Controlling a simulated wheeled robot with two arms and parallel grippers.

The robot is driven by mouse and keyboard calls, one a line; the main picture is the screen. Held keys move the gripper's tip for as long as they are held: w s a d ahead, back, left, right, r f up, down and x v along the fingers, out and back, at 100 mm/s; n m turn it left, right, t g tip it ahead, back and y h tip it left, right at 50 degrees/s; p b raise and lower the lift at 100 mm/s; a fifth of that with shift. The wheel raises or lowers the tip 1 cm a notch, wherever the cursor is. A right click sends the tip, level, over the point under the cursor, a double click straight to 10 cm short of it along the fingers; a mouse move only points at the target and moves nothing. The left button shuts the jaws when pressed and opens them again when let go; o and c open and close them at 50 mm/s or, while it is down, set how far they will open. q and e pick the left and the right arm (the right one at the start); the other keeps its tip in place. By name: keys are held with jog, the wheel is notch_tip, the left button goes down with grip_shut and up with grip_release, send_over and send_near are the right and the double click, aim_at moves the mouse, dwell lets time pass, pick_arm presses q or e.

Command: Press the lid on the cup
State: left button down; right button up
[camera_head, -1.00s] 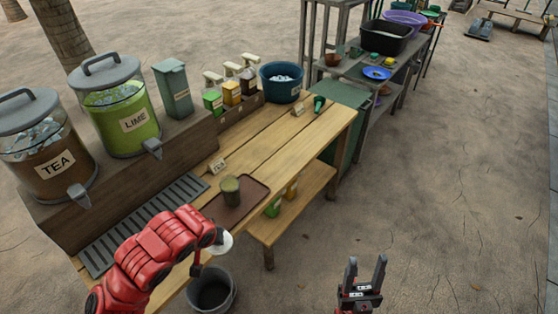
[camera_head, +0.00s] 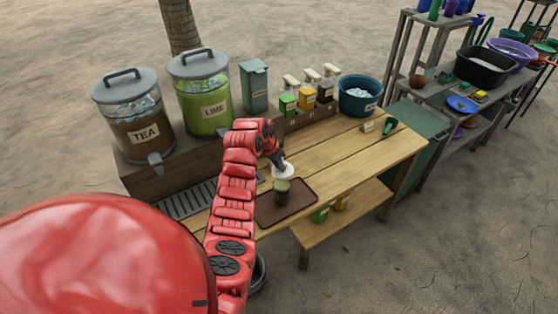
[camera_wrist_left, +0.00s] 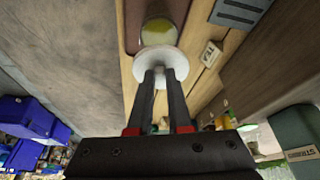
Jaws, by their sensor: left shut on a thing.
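The cup (camera_head: 282,191), with green-brown contents, stands upright on the brown tray (camera_head: 300,202) on the wooden table. My left gripper (camera_head: 279,160) is shut on the white round lid (camera_head: 283,172) just above the cup's top. In the left wrist view the fingers (camera_wrist_left: 160,74) hold the lid (camera_wrist_left: 142,66) by its middle, and the cup (camera_wrist_left: 158,32) shows beyond it, partly hidden. I cannot tell whether the lid touches the rim. My right gripper is out of view.
Tea (camera_head: 137,131) and lime (camera_head: 205,108) dispensers stand on a raised shelf at the left. Bottles (camera_head: 307,96) and a blue ice tub (camera_head: 360,96) stand at the back. My left arm hides the table's near left.

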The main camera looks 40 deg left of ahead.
pick_arm(q)
jog(key=shift+a+f, duration=0.1)
jog(key=shift+f, duration=1.1)
jog(key=shift+f+b, duration=1.25)
jog(key=shift+f, duration=0.8)
jog(key=shift+b, duration=0.55)
jog(key=shift+f+b, duration=0.15)
jog(key=shift+b, duration=0.6)
jog(key=c, duration=0.8)
grip_release()
jog(key=shift+o, duration=0.3)
jog(key=o, duration=0.5)
jog(key=shift+c, duration=0.2)
